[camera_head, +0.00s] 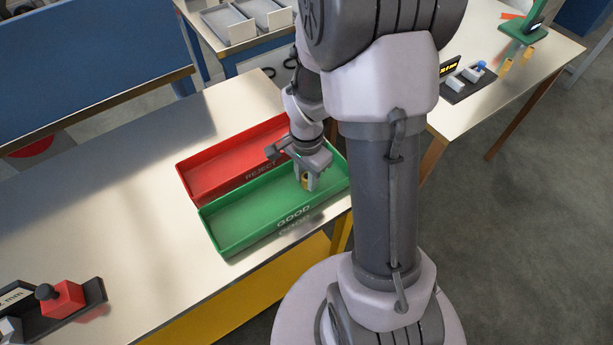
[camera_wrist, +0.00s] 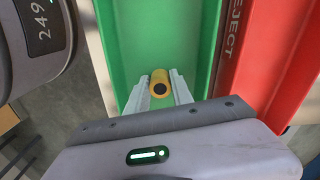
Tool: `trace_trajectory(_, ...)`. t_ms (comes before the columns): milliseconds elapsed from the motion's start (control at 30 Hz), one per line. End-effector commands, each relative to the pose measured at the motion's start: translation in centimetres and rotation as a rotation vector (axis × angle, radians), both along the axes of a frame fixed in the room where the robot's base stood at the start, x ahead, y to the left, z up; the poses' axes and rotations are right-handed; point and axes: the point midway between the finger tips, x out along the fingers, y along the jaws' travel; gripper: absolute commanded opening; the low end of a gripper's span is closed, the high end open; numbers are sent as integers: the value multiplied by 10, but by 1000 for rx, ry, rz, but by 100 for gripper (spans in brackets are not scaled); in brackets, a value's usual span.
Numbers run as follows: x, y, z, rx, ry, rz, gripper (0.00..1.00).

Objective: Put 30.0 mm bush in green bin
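The bush (camera_wrist: 160,77) is a small yellow-brown cylinder with a dark hole in its end. My gripper (camera_wrist: 160,88) has one pale finger on each side of it, and both fingers appear to press against it. In the head view, the bush (camera_head: 304,181) shows at the fingertips of my gripper (camera_head: 308,179), within the outline of the green bin. The green bin (camera_head: 245,226), marked GOOD, is a shallow tray on the table. It fills the middle of the wrist view (camera_wrist: 140,35). I cannot tell whether the bush touches the bin floor.
A red bin (camera_head: 215,175) marked REJECT adjoins the green bin. A red block on a dark stand (camera_head: 65,298) is at the lower left. Another table (camera_head: 470,105) at the right holds a dark fixture and small yellow-brown pieces.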

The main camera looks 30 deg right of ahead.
Motion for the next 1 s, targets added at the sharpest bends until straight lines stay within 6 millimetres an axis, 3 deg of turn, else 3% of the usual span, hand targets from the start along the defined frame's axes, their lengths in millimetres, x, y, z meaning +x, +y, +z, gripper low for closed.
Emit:
trace_trajectory(67, 0, 0, 0, 1, 1, 0, 48)
trace_trajectory(333, 0, 0, 0, 1, 1, 0, 48)
trace_trajectory(433, 0, 0, 9, 0, 0, 0, 48)
trace_trajectory(700, 1, 0, 85, -1, -3, 0, 48)
trace_trajectory(1000, -1, 7, 137, -1, -25, 37, 48)
